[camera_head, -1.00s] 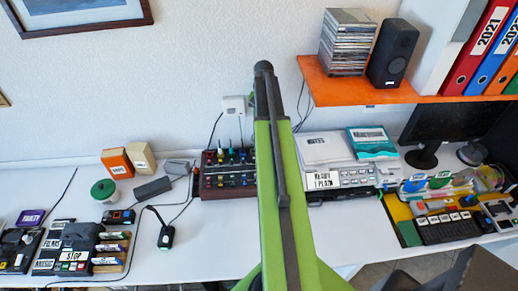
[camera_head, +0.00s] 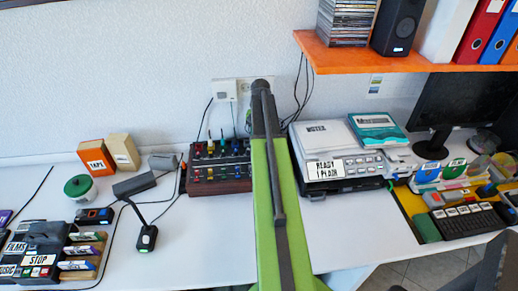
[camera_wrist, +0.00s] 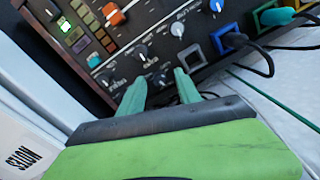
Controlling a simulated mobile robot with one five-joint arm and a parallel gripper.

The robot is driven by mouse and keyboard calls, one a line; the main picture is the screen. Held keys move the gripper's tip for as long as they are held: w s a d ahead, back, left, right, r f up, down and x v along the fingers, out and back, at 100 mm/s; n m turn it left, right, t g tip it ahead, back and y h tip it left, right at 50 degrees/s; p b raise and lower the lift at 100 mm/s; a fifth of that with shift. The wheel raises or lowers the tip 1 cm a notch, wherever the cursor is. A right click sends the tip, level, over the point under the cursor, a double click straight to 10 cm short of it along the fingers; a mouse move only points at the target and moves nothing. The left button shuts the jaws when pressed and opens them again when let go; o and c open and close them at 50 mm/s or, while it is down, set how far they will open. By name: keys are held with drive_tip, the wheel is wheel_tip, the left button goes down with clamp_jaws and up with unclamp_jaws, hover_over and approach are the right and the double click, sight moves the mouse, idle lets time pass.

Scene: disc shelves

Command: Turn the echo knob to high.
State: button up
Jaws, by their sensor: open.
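The dark mixer with wooden sides (camera_head: 220,172) stands on the white table, just left of my arm in the head view. In the wrist view its panel (camera_wrist: 128,42) fills the top, with several small knobs with pale pointers, coloured buttons and an orange slider. My gripper (camera_wrist: 160,76) is open, its two green fingers pointing at the panel's lower knob row. A dark knob (camera_wrist: 160,77) shows between the fingertips; contact cannot be told. The printed labels are too small to read, so I cannot tell which knob is echo. My fingers are hidden in the head view.
Right of my arm stands a pale printer-like machine (camera_head: 338,150). An orange shelf (camera_head: 420,63) hangs above.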

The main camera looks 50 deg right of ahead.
drive_tip(key=shift+f, duration=0.15)
clamp_jaws()
drive_tip(key=m, duration=0.3)
idle(0.4)
unclamp_jaws()
idle(0.4)
